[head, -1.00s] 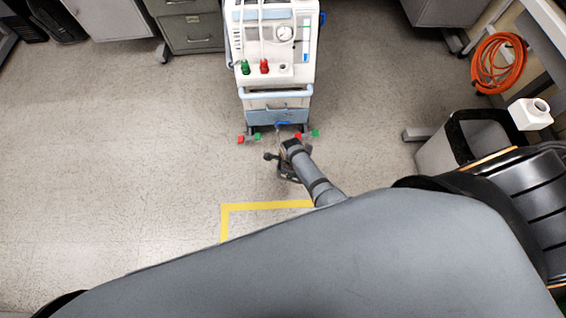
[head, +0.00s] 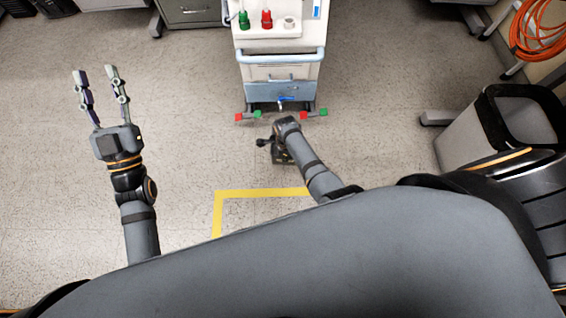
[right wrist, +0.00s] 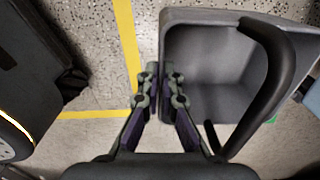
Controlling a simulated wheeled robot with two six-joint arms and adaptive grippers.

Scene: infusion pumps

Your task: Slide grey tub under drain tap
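The grey tub (right wrist: 205,65) shows in the right wrist view, open side up, with a dark curved bar across its right part. My right gripper (right wrist: 162,75) has its fingers close together on the tub's left wall, one on either side of it. In the head view my right gripper (head: 284,150) points down in front of the cart, and I cannot make out the tub clearly beneath it. The drain tap (head: 284,100) is a small blue-handled piece low on the cart's front. My left gripper (head: 96,75) is open and empty, over bare floor at left.
The pump cart (head: 281,72) has red and green foot tabs at its base. Yellow tape (head: 255,193) marks the floor near my base. A large grey bin (head: 465,140) with a black rim stands at right.

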